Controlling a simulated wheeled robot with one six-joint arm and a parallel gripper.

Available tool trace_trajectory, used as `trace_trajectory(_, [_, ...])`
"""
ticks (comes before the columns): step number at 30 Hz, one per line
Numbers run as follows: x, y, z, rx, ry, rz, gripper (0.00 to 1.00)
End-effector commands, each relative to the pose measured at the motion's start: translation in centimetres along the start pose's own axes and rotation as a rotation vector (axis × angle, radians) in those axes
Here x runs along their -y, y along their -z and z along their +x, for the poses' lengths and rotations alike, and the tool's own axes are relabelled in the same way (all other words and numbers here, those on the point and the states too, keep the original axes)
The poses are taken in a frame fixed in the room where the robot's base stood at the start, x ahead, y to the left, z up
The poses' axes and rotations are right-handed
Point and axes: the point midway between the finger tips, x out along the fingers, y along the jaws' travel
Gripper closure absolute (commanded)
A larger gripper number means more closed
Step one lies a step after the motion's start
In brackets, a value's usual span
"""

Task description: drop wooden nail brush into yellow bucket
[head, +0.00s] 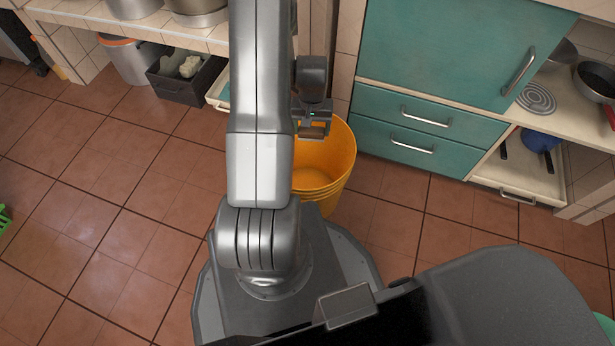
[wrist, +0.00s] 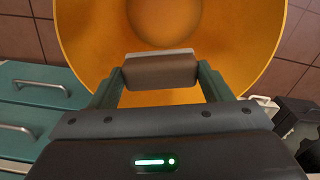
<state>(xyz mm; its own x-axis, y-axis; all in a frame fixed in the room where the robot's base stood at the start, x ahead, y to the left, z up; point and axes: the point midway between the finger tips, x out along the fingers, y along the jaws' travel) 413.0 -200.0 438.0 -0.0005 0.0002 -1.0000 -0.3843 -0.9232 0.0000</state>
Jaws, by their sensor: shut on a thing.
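The wooden nail brush (wrist: 160,72) is a small brown block with a pale strip along one edge. My gripper (wrist: 160,76) is shut on it, one finger at each end. In the wrist view the yellow bucket (wrist: 255,40) fills the background behind the brush, its inside facing the camera. In the head view the bucket (head: 335,165) stands on the floor, partly hidden by my arm. My gripper (head: 315,132) shows there over the bucket's far part, with a bit of the brush below it. The brush's height above the rim is hard to tell.
Teal drawers (head: 428,130) stand right of the bucket. The tiled floor at left is mostly clear.

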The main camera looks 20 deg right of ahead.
Motion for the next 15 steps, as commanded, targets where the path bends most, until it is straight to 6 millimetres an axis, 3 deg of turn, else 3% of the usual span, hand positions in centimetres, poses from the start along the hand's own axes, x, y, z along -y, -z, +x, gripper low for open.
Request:
trace_trajectory(1, [0.0,0.0,1.1,0.001,0.000,0.000,0.50])
trace_trajectory(7, [0.0,0.0,3.3,0.000,0.000,-0.001,0.50])
trace_trajectory(15, [0.0,0.1,3.8,-0.001,0.000,-0.001,0.50])
